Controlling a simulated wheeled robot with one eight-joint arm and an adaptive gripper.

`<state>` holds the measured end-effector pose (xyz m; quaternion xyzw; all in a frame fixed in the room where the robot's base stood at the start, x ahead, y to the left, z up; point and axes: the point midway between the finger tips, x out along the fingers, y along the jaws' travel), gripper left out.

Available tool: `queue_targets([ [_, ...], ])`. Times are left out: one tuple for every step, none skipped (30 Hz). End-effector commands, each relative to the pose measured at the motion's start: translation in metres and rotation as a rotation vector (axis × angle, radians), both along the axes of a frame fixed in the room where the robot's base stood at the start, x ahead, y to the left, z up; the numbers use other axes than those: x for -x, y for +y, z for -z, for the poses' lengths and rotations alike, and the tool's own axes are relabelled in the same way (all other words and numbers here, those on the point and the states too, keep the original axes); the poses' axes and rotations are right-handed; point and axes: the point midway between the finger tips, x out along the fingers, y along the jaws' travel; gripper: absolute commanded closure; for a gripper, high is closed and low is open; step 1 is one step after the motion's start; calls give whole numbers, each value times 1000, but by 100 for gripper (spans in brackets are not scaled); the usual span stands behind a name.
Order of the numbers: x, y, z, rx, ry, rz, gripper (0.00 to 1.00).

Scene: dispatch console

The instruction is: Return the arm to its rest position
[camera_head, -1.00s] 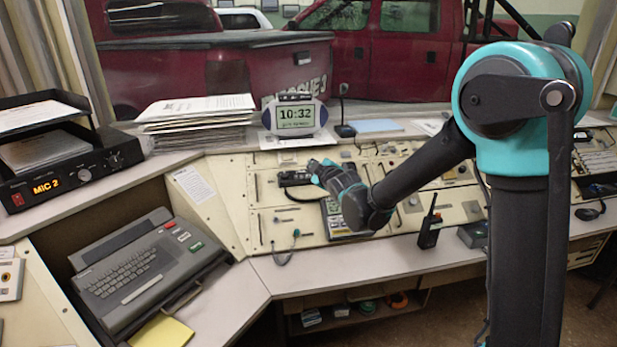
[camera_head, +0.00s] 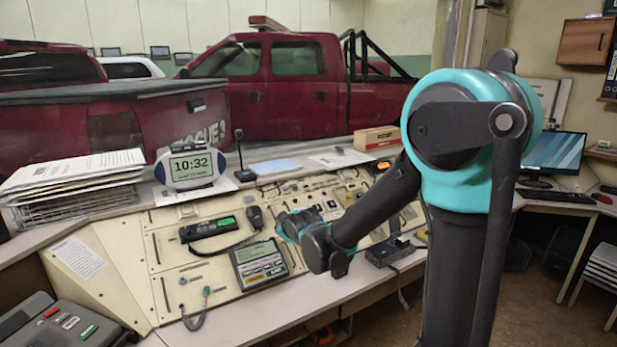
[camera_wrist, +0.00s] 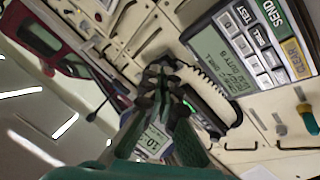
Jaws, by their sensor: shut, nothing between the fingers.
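My arm (camera_head: 375,206) reaches from the right over the sloped console (camera_head: 140,240). My gripper (camera_head: 282,222) is at its end, over the console panel, just right of the grey keypad unit (camera_head: 259,264) in the head view. In the wrist view my gripper (camera_wrist: 164,70) has its dark fingers together with nothing between them. Behind it there are a coiled handset cord (camera_wrist: 213,98) and the keypad unit's screen and keys (camera_wrist: 240,50). The fingertips are small and partly hidden by the gripper body in the head view.
A clock (camera_head: 190,167), a paper stack (camera_head: 75,185), a desk microphone (camera_head: 242,160) and a wooden box (camera_head: 377,137) stand along the back ledge. A black box (camera_head: 390,252) sits right of my gripper. A monitor (camera_head: 553,152) stands at the far right.

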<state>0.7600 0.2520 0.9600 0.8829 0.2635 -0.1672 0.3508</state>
Motion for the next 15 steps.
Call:
queue_targets([
  [9, -37, 7, -12, 57, 68, 100],
  [16, -56, 12, -22, 92, 107, 100],
  [26, -81, 19, -35, 141, 160, 100],
  [35, -99, 25, -45, 177, 200, 100],
  [44, -117, 30, -57, 214, 242, 100],
  [58, -139, 38, -73, 261, 297, 100],
  [70, -156, 44, -86, 297, 337, 100],
  [82, -171, 50, -99, 334, 379, 100],
  [100, -191, 59, -118, 383, 435, 100],
  [114, -205, 65, -133, 419, 477, 100],
  [128, -219, 72, -148, 455, 520, 100],
  [148, -234, 80, -169, 501, 573, 100],
  [162, -245, 87, -185, 534, 614, 100],
  [177, -254, 93, -200, 566, 652, 100],
  [195, -264, 100, -220, 607, 699, 100],
])
